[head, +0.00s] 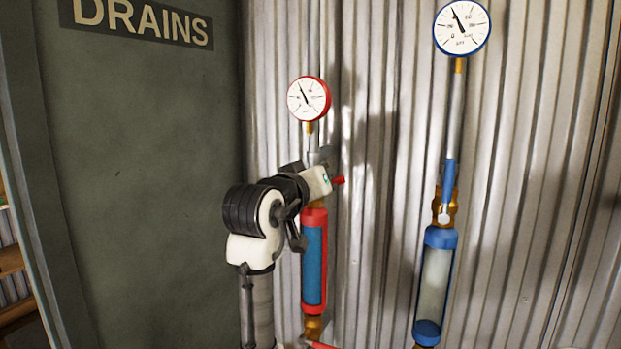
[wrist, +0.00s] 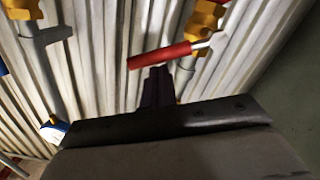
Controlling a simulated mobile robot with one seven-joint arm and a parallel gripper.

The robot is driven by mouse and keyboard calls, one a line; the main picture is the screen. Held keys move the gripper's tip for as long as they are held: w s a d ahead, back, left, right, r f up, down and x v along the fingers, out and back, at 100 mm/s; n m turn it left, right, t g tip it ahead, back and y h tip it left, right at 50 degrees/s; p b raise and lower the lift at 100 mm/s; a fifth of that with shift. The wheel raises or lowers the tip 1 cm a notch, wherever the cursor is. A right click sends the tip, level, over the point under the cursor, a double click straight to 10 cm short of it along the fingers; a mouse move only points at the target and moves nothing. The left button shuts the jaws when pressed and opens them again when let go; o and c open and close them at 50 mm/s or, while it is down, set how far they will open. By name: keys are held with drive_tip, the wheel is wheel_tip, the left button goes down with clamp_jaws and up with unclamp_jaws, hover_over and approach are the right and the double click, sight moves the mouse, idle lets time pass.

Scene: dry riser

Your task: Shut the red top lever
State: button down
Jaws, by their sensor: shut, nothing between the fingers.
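The red top lever (wrist: 160,55) crosses the upper middle of the wrist view. It sticks out sideways from a brass valve (wrist: 205,18), across the line of its pipe. In the head view only its red end (head: 338,180) shows, just right of my arm's white end; the rest is hidden behind my arm. My gripper (wrist: 157,72) is shut and empty. Its fingertips are right beside the lever's middle in the wrist view; I cannot tell whether they touch it. In the head view the fingertips are largely hidden.
A red-rimmed gauge (head: 309,99) stands above the valve and a red-capped sight tube (head: 314,262) hangs below. To the right are a blue-rimmed gauge (head: 461,27), a blue lever (head: 449,185) along its pipe, and a blue-capped tube (head: 435,285). A green door (head: 145,170) is left; corrugated wall is behind.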

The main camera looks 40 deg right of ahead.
drive_tip(key=f+m, duration=0.1)
drive_tip(key=s+f+m, duration=0.1)
drive_tip(key=m+b, duration=0.1)
drive_tip(key=shift+s+d+f+m, duration=0.35)
drive_tip(key=shift+f+m, duration=0.05)
drive_tip(key=shift+f, duration=0.1)
idle(0.6)
